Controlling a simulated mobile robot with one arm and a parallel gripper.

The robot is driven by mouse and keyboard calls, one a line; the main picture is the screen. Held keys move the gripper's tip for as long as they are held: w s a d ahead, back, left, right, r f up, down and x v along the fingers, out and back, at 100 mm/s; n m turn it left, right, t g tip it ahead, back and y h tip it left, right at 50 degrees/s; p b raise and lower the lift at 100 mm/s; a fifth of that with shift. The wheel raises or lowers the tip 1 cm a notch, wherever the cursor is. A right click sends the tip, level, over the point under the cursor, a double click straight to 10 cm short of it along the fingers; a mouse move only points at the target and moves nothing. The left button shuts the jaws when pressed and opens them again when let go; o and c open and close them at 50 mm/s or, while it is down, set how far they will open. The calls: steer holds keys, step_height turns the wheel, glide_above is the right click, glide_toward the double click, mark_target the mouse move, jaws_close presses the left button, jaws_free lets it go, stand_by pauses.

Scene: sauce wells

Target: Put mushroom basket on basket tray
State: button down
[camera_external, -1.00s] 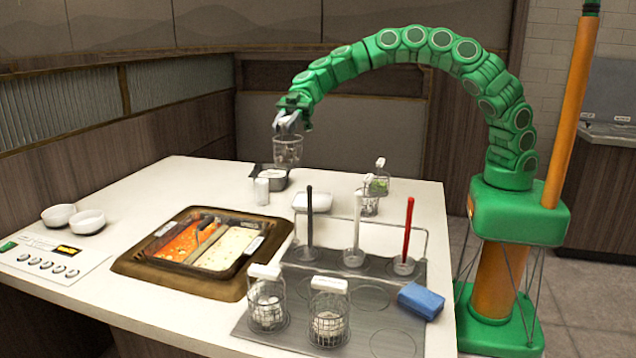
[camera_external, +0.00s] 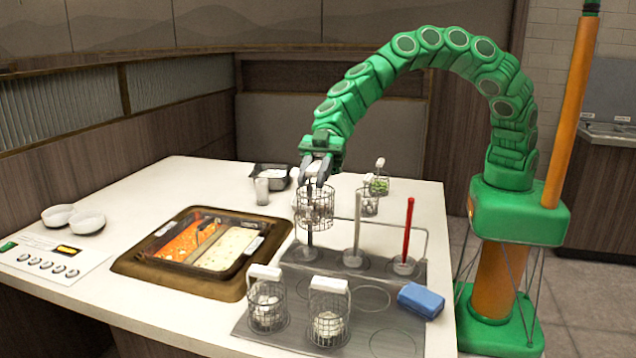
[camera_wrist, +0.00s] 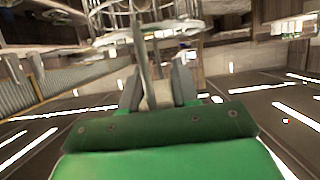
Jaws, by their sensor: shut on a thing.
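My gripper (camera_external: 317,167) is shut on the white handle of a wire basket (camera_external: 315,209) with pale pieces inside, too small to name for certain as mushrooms. The basket hangs upright in the air, in front of the black-handled ladle near the basket tray's back edge in the picture. In the wrist view the gripper fingers (camera_wrist: 157,88) close on the handle and part of the wire basket (camera_wrist: 140,14) shows at the top. The grey basket tray (camera_external: 375,322) lies at the front right of the counter, with two filled wire baskets on its left part and empty ring marks to their right.
A blue block (camera_external: 421,300) lies at the tray's right edge. A ladle rack with a white ladle (camera_external: 357,230) and a red one (camera_external: 409,222) stands along the back of the tray. A sauce well (camera_external: 130,268) is to the left. Green and pale baskets stand behind.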

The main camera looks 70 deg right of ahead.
step_height(320, 180, down, 18)
stand_by(0.9)
steer(key=shift+f, duration=0.2)
steer(key=c, duration=0.8)
jaws_free()
steer(key=shift+c, duration=0.2)
steer(key=shift+r, duration=0.1)
steer(key=v, duration=1.2)
